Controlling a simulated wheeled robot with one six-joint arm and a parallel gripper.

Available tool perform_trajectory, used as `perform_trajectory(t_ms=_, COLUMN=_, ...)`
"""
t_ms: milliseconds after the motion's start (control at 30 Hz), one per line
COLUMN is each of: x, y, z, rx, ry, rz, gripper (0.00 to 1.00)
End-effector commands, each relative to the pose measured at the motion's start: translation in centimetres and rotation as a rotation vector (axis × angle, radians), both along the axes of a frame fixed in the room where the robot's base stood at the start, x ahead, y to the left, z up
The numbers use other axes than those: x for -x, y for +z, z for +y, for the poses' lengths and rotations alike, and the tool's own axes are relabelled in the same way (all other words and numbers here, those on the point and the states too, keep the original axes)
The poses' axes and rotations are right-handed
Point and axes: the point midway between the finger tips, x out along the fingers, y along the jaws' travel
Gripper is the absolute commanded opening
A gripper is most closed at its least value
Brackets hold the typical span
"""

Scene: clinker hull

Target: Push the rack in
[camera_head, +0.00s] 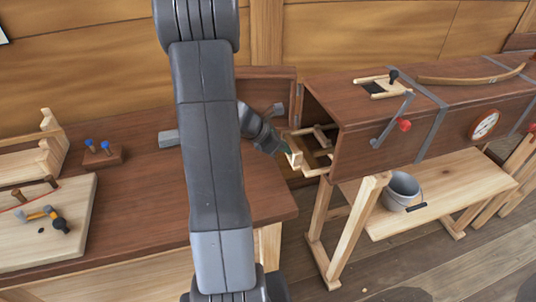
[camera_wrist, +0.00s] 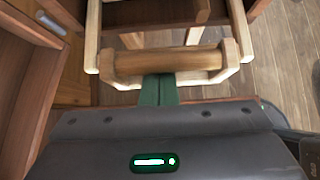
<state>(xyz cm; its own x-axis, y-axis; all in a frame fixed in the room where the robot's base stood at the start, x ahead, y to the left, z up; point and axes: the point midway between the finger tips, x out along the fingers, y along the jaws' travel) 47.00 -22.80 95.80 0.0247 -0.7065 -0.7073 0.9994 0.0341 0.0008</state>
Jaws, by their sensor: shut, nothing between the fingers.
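The rack (camera_head: 295,160) is a pale wooden frame sticking out of the open left end of the brown wooden box (camera_head: 385,143). In the wrist view the rack (camera_wrist: 205,78) lies ahead, with a round wooden bar (camera_wrist: 165,62) across its near end. My gripper (camera_head: 286,149) is at the rack's outer end. In the wrist view its green fingers (camera_wrist: 158,88) are shut with nothing between them. Their tips are against or just short of the middle of the rack's near end; I cannot tell which. The rack's far part is hidden inside the box.
The box's door (camera_head: 268,88) stands open behind the rack. A workbench (camera_head: 140,205) is at left, with a peg block (camera_head: 102,155) and a pale board (camera_head: 50,240). A bucket (camera_head: 401,190) stands on the shelf below the box. Plank floor shows between bench and box stand.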

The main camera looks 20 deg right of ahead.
Motion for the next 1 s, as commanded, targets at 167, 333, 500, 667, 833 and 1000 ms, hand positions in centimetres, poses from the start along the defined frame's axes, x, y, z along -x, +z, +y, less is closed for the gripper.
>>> perform_trajectory(t_ms=167, x=0.0, y=-0.2, z=-3.5, rx=-0.001, ry=-0.004, rz=-0.001, gripper=0.0)
perform_trajectory(t_ms=333, x=0.0, y=-0.1, z=-5.0, rx=0.0, ry=-0.001, rz=0.001, gripper=0.0)
perform_trajectory(t_ms=500, x=-0.1, y=0.0, z=-5.3, rx=0.001, ry=0.0, rz=0.001, gripper=0.0)
perform_trajectory(t_ms=667, x=-0.1, y=0.0, z=-5.3, rx=0.001, ry=-0.001, rz=0.001, gripper=0.0)
perform_trajectory(t_ms=833, x=-0.1, y=0.0, z=-5.0, rx=0.002, ry=-0.001, rz=0.001, gripper=0.0)
perform_trajectory(t_ms=1000, x=-0.5, y=0.0, z=-3.4, rx=0.001, ry=0.003, rz=0.001, gripper=0.0)
